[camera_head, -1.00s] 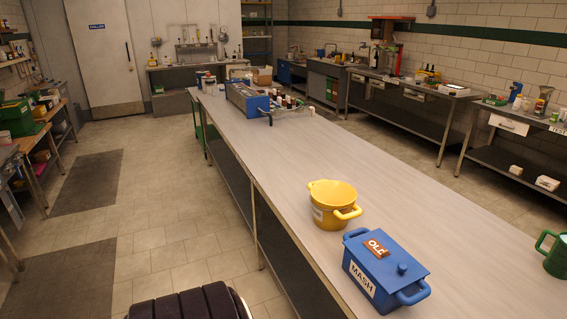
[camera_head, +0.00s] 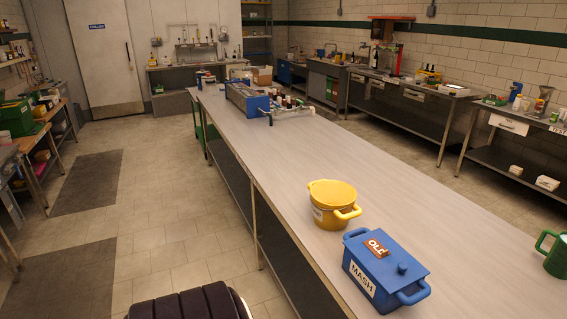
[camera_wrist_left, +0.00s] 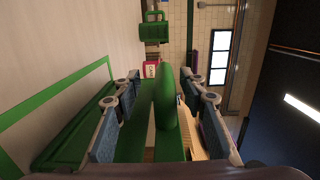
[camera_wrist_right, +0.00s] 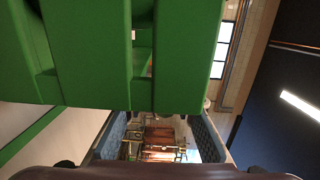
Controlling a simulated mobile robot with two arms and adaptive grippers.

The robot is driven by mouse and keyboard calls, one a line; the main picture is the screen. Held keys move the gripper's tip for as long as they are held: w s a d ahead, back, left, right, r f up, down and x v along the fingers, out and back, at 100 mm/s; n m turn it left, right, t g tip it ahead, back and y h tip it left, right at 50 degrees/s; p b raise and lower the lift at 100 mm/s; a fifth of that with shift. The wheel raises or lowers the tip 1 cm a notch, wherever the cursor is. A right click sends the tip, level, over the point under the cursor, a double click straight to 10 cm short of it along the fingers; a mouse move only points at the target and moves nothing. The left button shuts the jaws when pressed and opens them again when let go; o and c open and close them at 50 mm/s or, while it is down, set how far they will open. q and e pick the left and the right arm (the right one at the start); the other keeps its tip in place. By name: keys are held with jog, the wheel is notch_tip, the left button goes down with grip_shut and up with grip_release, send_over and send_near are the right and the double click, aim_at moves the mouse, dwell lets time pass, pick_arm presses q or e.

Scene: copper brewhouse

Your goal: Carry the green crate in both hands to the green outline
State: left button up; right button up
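The green crate shows close up in both wrist views and not in the head view. In the left wrist view, its handle bar (camera_wrist_left: 166,95) stands between the fingers of my left gripper (camera_wrist_left: 158,118). Those fingers are apart, with gaps visible on both sides of the bar. In the right wrist view, the slatted green crate (camera_wrist_right: 92,60) fills the upper left. My right gripper (camera_wrist_right: 162,135) is open beside it, with background visible between its fingers. A green line on the pale surface (camera_wrist_left: 55,100), apparently part of the green outline, shows in the left wrist view.
Bottles and a blue device (camera_head: 250,100) stand farther back.

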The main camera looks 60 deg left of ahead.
pick_arm(q)
jog(key=shift+r, duration=0.1)
jog(key=shift+c, duration=0.7)
pick_arm(e)
jog(key=shift+r, duration=0.1)
pick_arm(q)
jog(key=shift+r, duration=0.1)
pick_arm(e)
jog(key=o, duration=0.6)
jog(key=shift+c, duration=0.2)
jog(key=shift+r, duration=0.1)
jog(key=shift+c, duration=0.3)
jog(key=c, duration=0.4)
pick_arm(q)
jog(key=s, duration=0.9)
jog(key=shift+d, duration=0.1)
